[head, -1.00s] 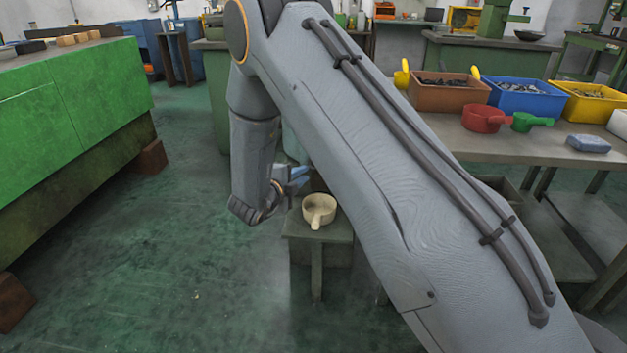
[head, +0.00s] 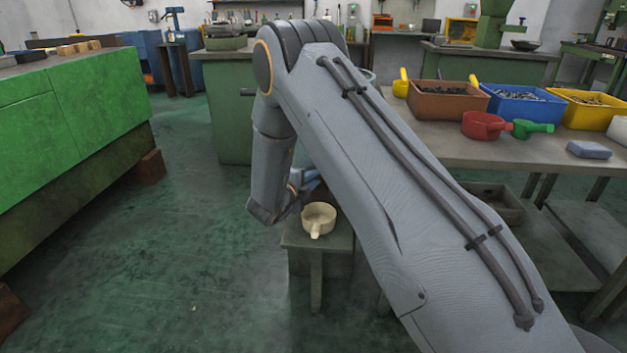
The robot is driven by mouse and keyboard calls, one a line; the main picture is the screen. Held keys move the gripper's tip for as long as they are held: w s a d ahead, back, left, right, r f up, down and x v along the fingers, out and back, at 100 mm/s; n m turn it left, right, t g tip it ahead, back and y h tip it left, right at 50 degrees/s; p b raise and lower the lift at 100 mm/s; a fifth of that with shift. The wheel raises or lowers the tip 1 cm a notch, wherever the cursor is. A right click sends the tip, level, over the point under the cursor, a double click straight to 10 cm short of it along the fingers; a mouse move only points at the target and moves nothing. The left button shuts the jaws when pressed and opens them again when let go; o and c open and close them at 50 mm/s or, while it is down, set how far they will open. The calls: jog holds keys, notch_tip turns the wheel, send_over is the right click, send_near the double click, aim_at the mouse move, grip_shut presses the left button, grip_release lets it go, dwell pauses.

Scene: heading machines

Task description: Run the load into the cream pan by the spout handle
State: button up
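The cream pan (head: 320,214) sits upright on a small grey-green stand (head: 339,240). Its short spout-like handle (head: 316,231) points toward the camera. My gripper (head: 309,182) hangs just behind and left of the pan's rim, apart from the handle as far as I can see. Blue-grey finger parts show there, partly hidden by my wrist and forearm. Whether the fingers are open or hold anything is too small and covered to tell. No load is clearly visible in the pan.
The bench (head: 470,145) at right carries a brown bin (head: 446,105), a blue bin (head: 527,108) and a yellow bin (head: 597,115) of small parts, a red scoop (head: 484,127), a green scoop (head: 531,129) and a blue block (head: 589,150). A green cabinet (head: 85,115) stands left. Floor between is clear.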

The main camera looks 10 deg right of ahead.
jog(key=shift+c, duration=0.4)
grip_shut()
jog(key=shift+s+a+p, duration=0.3)
jog(key=shift+s+p, duration=0.15)
jog(key=shift+s, duration=0.45)
jog(key=shift+s+a+p, duration=0.3)
jog(key=shift+s+p, duration=0.1)
jog(key=shift+s, duration=0.5)
jog(key=shift+o, duration=0.4)
grip_release()
jog(key=v, duration=0.7)
jog(key=shift+s+a+p, duration=0.25)
jog(key=shift+p, duration=0.15)
